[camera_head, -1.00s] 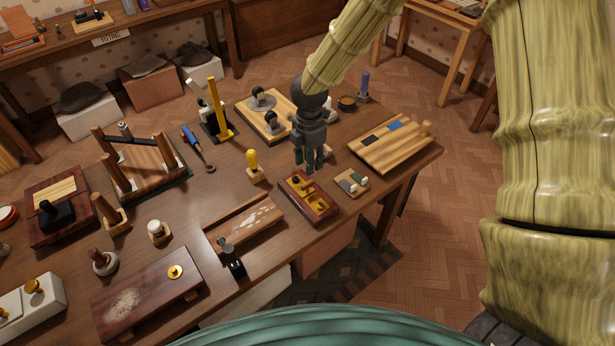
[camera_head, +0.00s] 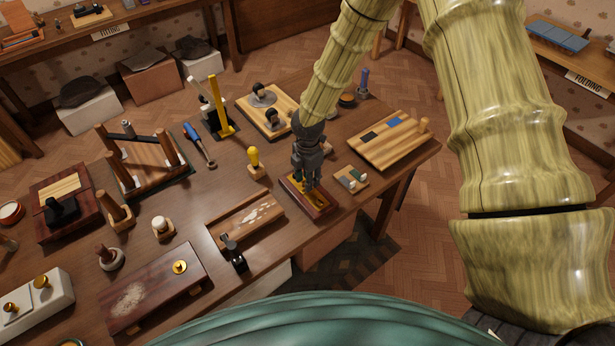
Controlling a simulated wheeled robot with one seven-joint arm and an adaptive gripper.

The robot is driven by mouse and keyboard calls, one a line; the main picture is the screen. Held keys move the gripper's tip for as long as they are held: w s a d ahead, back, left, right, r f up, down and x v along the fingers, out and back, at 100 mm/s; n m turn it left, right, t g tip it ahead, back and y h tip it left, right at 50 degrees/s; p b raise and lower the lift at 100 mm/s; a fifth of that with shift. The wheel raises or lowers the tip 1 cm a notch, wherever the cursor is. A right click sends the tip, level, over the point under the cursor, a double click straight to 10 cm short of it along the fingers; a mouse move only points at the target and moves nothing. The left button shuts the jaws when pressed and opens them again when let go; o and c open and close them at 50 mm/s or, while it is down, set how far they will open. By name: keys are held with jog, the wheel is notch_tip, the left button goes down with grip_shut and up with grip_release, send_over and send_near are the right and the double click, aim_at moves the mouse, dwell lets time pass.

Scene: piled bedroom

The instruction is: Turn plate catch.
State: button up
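A small red-brown wooden block (camera_head: 320,208) with brass fittings sits near the front edge of the table. My gripper (camera_head: 307,188) points down over this block, with its fingers at or just above the brass parts. The fingers and my wrist hide much of the brass, so I cannot tell whether they touch it or how far apart they are. No part is clearly recognisable as the plate catch. Another brass knob (camera_head: 180,267) sits on a dark red board (camera_head: 150,290) at the front left.
A wooden tray with a black clamp (camera_head: 234,254) is to the left. A yellow-handled stamp (camera_head: 254,160) stands behind. A striped board (camera_head: 385,143) lies at the right table edge.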

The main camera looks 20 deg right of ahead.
jog(key=shift+c, duration=0.2)
grip_shut()
jog(key=shift+m, duration=0.4)
jog(key=m+b, duration=0.2)
jog(key=m, duration=0.1)
jog(key=shift+f+m, duration=0.1)
jog(key=shift+m, duration=0.3)
jog(key=m+b, duration=0.1)
jog(key=m, duration=0.3)
jog(key=m+b, duration=0.1)
jog(key=m, duration=0.4)
jog(key=shift+m+b, duration=0.5)
jog(key=shift+m, duration=1.7)
jog(key=shift+w, duration=0.1)
